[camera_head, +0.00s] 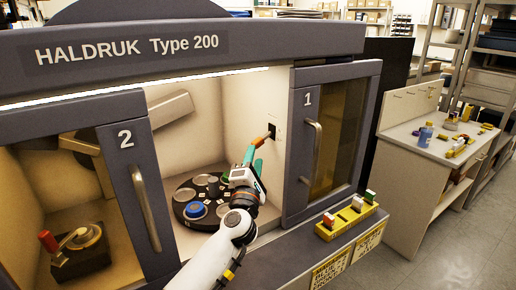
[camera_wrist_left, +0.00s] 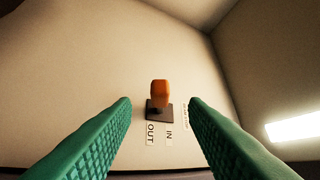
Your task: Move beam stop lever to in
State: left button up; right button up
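The beam stop lever (camera_head: 271,131) has an orange-red handle and sits in a dark plate on the inner right wall of the open bay. In the left wrist view the lever (camera_wrist_left: 160,92) is centred between the fingers, with OUT and IN labels (camera_wrist_left: 160,135) beside its plate. I cannot tell for sure which label it points to. My left gripper (camera_head: 255,156), with green finger pads, reaches into the bay close to the lever. It is open, its fingertips on either side of the handle, apart from it in the picture. My right gripper is not in view.
Door 2 (camera_head: 136,190) and door 1 (camera_head: 333,130) flank the opening. A dark round turntable (camera_head: 188,220) with several samples lies below my left arm. A yellow rack (camera_head: 347,220) stands on the front ledge. A side bench (camera_head: 400,134) stands at right.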

aim_at(257, 148)
pick_arm(q)
jog(key=b+x, duration=0.3)
jog(key=x, duration=0.2)
jog(key=shift+w, duration=0.3)
jog(key=shift+w+d+r+b, duration=0.1)
jog(key=shift+w+r+b, duration=0.2)
jog(key=shift+w+b, duration=0.25)
grip_shut()
